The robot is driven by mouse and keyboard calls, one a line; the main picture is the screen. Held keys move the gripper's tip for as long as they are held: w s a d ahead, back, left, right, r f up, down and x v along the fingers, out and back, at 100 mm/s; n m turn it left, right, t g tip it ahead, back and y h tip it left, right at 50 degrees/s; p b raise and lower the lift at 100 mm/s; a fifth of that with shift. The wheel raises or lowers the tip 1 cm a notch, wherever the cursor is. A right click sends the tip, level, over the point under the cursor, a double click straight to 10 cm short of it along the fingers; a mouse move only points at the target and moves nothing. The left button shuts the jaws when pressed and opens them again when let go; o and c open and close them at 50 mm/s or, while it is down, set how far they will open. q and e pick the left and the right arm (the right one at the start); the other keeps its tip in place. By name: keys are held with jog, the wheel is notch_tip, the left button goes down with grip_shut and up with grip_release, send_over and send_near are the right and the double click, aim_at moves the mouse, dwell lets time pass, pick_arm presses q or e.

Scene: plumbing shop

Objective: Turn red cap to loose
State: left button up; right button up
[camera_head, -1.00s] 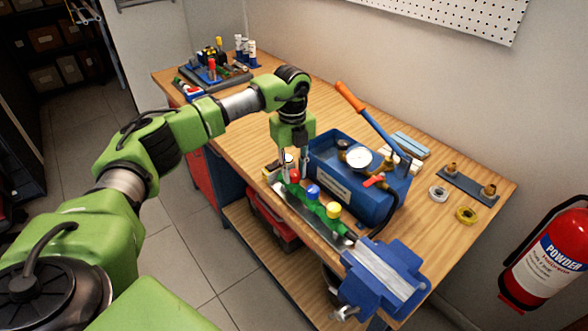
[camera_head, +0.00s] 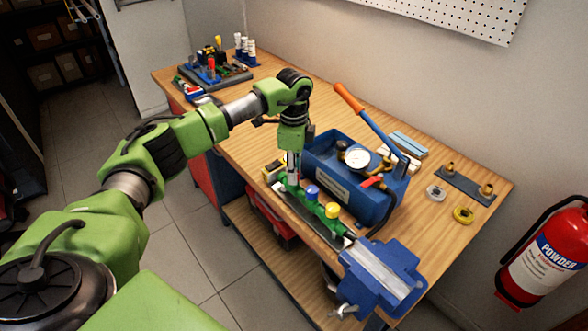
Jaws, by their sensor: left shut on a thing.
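A green pipe fitting (camera_head: 292,183) lies along the front of the bench, with a blue cap (camera_head: 312,192) and a yellow cap (camera_head: 332,210) standing on it. My left gripper (camera_head: 292,170) points straight down at the left end of this row, where the red cap sits. Its fingers are shut around the red cap and hide nearly all of it. How far the cap is turned cannot be seen. My right gripper is not in view.
A blue test pump (camera_head: 340,195) with a white gauge (camera_head: 358,158) and an orange-handled lever (camera_head: 375,128) stands close behind the fitting. A blue vise (camera_head: 385,275) is at the bench's near right corner. Tools and bottles fill the far left end.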

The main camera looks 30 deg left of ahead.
pick_arm(q)
jog(key=shift+n, duration=0.8)
jog(key=o, duration=1.1)
jog(key=shift+r, duration=0.1)
notch_tip(320, 180, up, 12)
jog(key=shift+s, duration=0.15)
